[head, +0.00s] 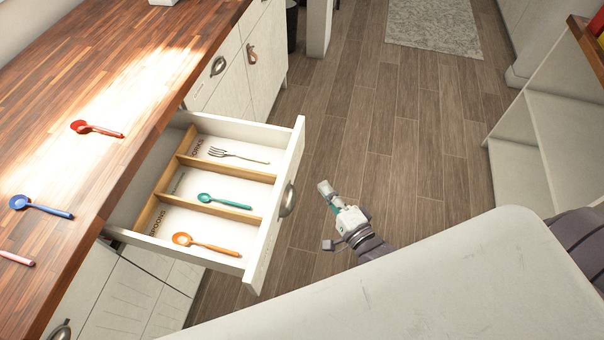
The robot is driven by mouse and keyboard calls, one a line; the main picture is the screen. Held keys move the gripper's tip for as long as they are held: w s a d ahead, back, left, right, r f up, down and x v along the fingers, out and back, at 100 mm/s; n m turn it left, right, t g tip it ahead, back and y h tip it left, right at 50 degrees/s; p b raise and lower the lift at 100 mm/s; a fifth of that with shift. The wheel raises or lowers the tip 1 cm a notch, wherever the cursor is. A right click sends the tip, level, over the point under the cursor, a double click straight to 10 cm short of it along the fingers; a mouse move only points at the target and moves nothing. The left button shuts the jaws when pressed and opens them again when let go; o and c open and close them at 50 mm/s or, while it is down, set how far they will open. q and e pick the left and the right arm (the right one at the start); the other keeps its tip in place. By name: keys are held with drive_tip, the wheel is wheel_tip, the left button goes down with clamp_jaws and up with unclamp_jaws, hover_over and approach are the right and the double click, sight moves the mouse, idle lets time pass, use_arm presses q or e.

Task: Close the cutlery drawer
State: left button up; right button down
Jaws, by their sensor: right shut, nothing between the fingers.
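The cutlery drawer (275,130) is white and stands pulled out from the counter cabinet at centre left. Wooden dividers split its inside into compartments. A fork (238,155) lies in the far one, a teal spoon (223,201) in the middle one and an orange spoon (205,244) in the near one. Its front panel carries a metal cup handle (287,200). My right gripper (325,189) is over the floor, to the right of the drawer front and apart from it. It is shut and empty. My left gripper is out of view.
Red (96,129) and blue (40,207) spoons and a pink-handled piece (16,258) lie on the wooden counter (120,60). White shelves (545,140) stand at right. Wood floor (400,130) between is open, with a grey rug (433,25) further back.

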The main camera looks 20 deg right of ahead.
sight(294, 167)
drive_tip(key=w+a, duration=0.2)
drive_tip(key=w, duration=0.1)
drive_tip(key=w+a+p, duration=0.1)
drive_tip(key=w, duration=0.1)
drive_tip(key=shift+w, duration=0.15)
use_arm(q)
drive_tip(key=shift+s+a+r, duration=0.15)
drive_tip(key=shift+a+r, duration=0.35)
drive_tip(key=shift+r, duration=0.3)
use_arm(e)
drive_tip(key=shift+w+a, duration=0.35)
drive_tip(key=shift+a, duration=0.25)
drive_tip(key=shift+a, duration=0.1)
